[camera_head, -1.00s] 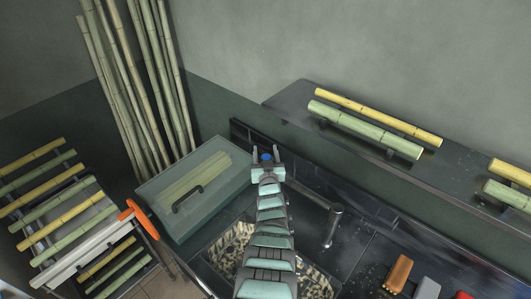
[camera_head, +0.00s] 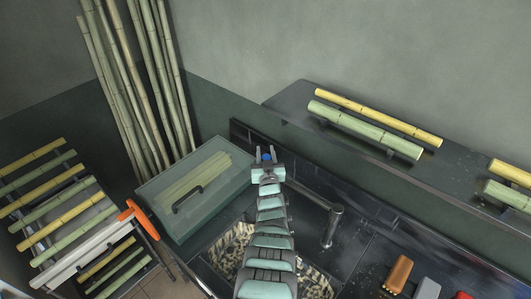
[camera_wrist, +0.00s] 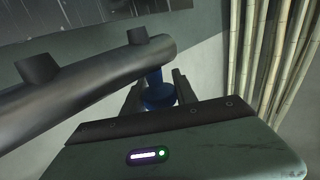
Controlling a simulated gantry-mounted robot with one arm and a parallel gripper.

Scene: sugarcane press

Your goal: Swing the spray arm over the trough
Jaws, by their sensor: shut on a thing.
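The spray arm (camera_head: 308,194) is a grey pipe running from an upright post (camera_head: 333,226) toward the upper left, along the back of the counter. In the wrist view the spray arm (camera_wrist: 85,85) is a dark curved tube with short stubs on top. A blue knob (camera_wrist: 158,93) hangs at its end. My gripper (camera_head: 267,156) is shut on this blue knob, with a finger on each side. The trough (camera_head: 231,244), with speckled inside, lies in the counter in front of the pipe. My arm hides its middle.
A lidded clear green box (camera_head: 165,222) with canes stands left of my gripper. A cane rack (camera_head: 50,215) and an orange-handled tool (camera_head: 128,212) are further left. A shelf (camera_head: 290,98) with canes is behind. Small coloured blocks (camera_head: 399,272) lie on the right counter.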

